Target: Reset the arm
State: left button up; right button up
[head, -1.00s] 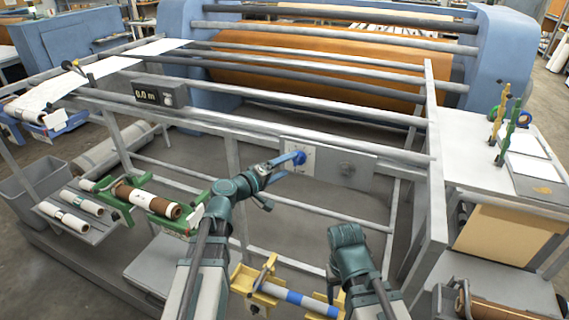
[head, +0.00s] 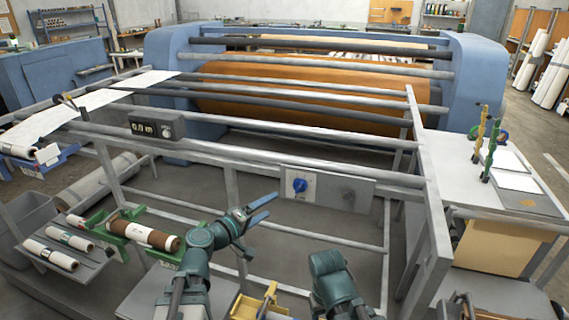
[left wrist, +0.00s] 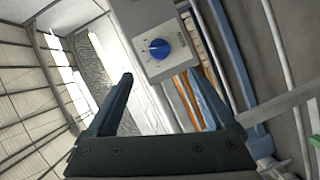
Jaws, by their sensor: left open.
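The blue knob (head: 300,185) sits on a white dial plate (head: 290,176) on the machine's front rail. In the left wrist view the knob (left wrist: 159,49) is between and beyond my fingertips, with its pointer line to the left. My left gripper (head: 264,226) is open and empty, below and left of the knob in the head view, and apart from it. Its two spread fingers also show in the left wrist view (left wrist: 160,74). My right arm shows at the lower middle of the head view, but its fingers are not visible.
The counter box (head: 156,126) reads 0.0 m on the left rail. A green cradle (head: 105,230) holds a brown roll (head: 140,232); a yellow cradle (head: 262,302) stands at the bottom. A white side table (head: 470,165) is at right. Metal rails cross the frame.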

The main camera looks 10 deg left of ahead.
pick_arm(q)
jog(key=s+d+f+m+g+y, duration=0.1)
jog(key=s+d+f+m+g, duration=0.2)
jog(key=f, duration=0.4)
jog(key=s+d+f+m+g+y, duration=0.1)
jog(key=s+f+m+g+y, duration=0.1)
jog(key=s+f+m+g, duration=0.25)
jog(key=s+a+f+g+y, duration=0.6)
jog(key=s+a+f, duration=0.1)
jog(key=s+a, duration=0.1)
jog(key=s+d+m+y, duration=0.1)
jog(key=s+d+m, duration=0.3)
jog(key=d, duration=0.7)
jog(key=shift+s+f+g, duration=0.15)
jog(key=shift+s+g, duration=0.2)
jog(key=shift+s, duration=0.4)
